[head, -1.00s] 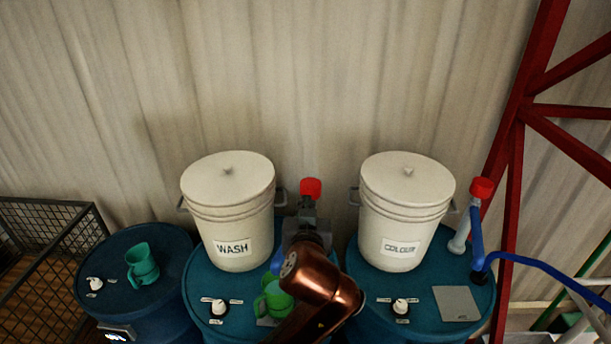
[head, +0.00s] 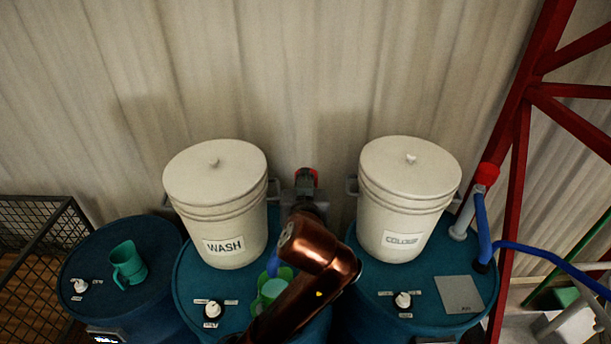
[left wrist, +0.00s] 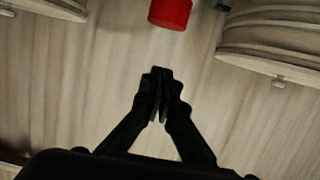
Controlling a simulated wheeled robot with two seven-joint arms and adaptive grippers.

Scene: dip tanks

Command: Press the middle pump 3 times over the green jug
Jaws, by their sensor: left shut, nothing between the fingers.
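The middle pump's red cap (head: 304,174) stands between the two white buckets and is partly covered by my left gripper (head: 306,182) in the head view. Its blue spout (head: 273,263) points down at a green jug (head: 272,291) on the middle drum, partly hidden behind my arm. In the left wrist view the red cap (left wrist: 171,12) shows at the top edge, with a visible gap between it and the shut, empty fingertips of my left gripper (left wrist: 160,73). Whether the gripper is directly above the cap is unclear. My right gripper is not in view.
The WASH bucket (head: 216,180) and COLOUR bucket (head: 409,165) flank the pump closely. Another green jug (head: 128,264) stands on the left drum. Another red-capped pump (head: 487,174) is at the right by a red frame (head: 520,140). A wire cage (head: 30,290) stands far left.

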